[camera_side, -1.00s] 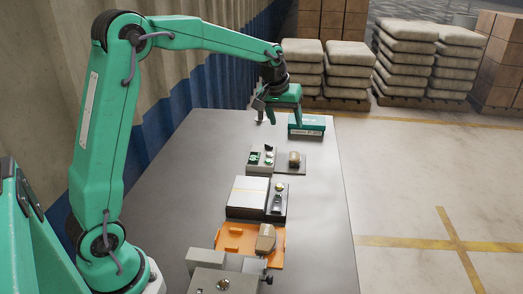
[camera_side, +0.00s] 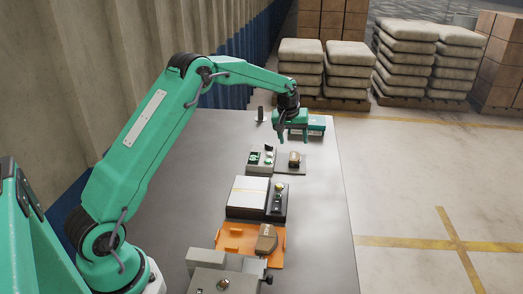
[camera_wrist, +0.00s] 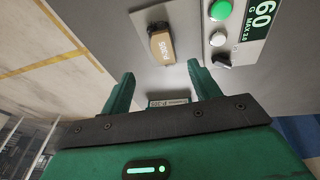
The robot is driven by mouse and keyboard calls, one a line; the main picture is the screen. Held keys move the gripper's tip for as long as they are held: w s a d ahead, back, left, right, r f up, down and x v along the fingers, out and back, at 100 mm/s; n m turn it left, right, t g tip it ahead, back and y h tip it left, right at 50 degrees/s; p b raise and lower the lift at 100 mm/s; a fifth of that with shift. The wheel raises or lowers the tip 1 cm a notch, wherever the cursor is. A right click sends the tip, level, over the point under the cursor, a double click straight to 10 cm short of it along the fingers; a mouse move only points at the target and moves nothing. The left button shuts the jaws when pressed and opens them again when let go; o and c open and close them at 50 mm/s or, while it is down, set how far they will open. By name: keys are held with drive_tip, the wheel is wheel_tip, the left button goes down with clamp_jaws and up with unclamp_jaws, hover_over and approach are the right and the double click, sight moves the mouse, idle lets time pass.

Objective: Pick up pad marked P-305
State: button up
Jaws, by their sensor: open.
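A brown pad (camera_side: 294,159) sits on a small grey plate (camera_side: 297,170) at the far part of the table. In the wrist view the same pad (camera_wrist: 162,46) shows upside-down lettering that looks like P-305, and it lies just beyond the fingertips. My gripper (camera_side: 294,140) is open and empty, above and slightly behind this pad in the side view. In the wrist view its two fingers (camera_wrist: 159,74) stand wide apart with nothing between them. A second brown pad (camera_side: 266,239) rests on the orange tray (camera_side: 232,240); its marking cannot be read.
A control box (camera_side: 260,160) with a green button (camera_wrist: 220,10) stands close beside the pad's plate. A teal box (camera_side: 316,126) lies behind my gripper. A white-topped block (camera_side: 250,190) and a grey fixture (camera_side: 220,262) stand nearer. The table's right side is clear.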

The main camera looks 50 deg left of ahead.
sight(295, 156)
drive_tip(key=shift+x, duration=1.25)
drive_tip(key=shift+f, duration=0.1)
drive_tip(key=shift+x, duration=2.5)
drive_tip(key=shift+s+a, duration=0.15)
drive_tip(key=shift+a, duration=0.05)
drive_tip(key=c, duration=1.2)
drive_tip(key=shift+c, duration=0.2)
